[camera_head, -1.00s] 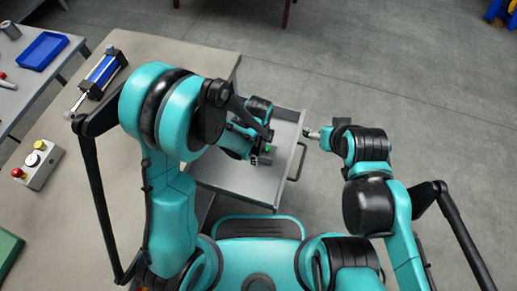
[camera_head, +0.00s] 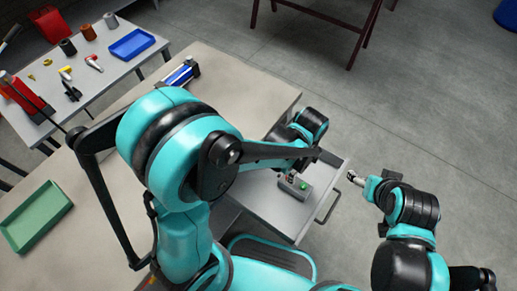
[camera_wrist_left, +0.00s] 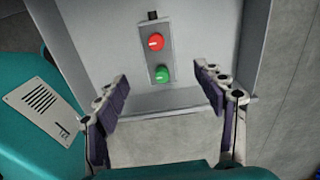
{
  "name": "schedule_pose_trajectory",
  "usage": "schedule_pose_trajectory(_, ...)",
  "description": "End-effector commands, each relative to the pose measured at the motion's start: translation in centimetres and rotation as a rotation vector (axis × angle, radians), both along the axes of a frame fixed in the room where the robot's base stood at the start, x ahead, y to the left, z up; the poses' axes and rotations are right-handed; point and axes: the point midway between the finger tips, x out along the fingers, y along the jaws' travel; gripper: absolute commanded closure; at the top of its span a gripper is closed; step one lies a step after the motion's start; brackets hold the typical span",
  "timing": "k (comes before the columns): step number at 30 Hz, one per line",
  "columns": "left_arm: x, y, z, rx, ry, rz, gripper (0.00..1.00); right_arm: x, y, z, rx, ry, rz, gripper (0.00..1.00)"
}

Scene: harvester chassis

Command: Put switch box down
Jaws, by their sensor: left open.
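The switch box (camera_head: 295,187) is a small grey box with a red and a green button. It lies in the open grey drawer (camera_head: 262,207). In the left wrist view the switch box (camera_wrist_left: 158,60) lies buttons up on the drawer floor, near the drawer's front wall. My left gripper (camera_wrist_left: 163,92) is open, with its two fingers spread apart on either side of the box's line and clear of it. In the head view the left arm hides most of that hand. My right gripper (camera_head: 354,178) is outside the drawer, to its right; its jaws are too small to read.
The drawer handle (camera_head: 329,206) sticks out at the right. The workbench (camera_head: 110,178) bears a green tray (camera_head: 35,215) and a blue cylinder device (camera_head: 181,74). A side table (camera_head: 98,75) holds a blue tray (camera_head: 132,44) and several small parts. Floor beyond the drawer is clear.

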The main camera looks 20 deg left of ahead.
Motion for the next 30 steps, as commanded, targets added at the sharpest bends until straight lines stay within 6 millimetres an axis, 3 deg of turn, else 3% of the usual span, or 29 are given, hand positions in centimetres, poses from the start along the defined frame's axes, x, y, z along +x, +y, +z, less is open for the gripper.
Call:
schedule_pose_trajectory(8, -0.4, 6.7, 7.3, -0.123, -0.168, 0.616, 0.30, 0.0, 0.0, 0.0, 0.000, 0.000, 0.000, 0.27)
schedule_pose_trajectory(15, -2.9, 13.1, 12.3, -0.335, -0.323, 1.268, 0.30, 0.0, 0.0, 0.0, 0.000, 0.000, 0.000, 0.27)
schedule_pose_trajectory(22, -5.0, 16.6, 14.1, -0.522, -0.402, 1.668, 0.30, 0.0, 0.0, 0.0, 0.000, 0.000, 0.000, 0.27)
schedule_pose_trajectory(30, -5.4, 17.3, 14.5, -0.579, -0.417, 1.764, 0.30, 0.0, 0.0, 0.0, 0.000, 0.000, 0.000, 0.27)
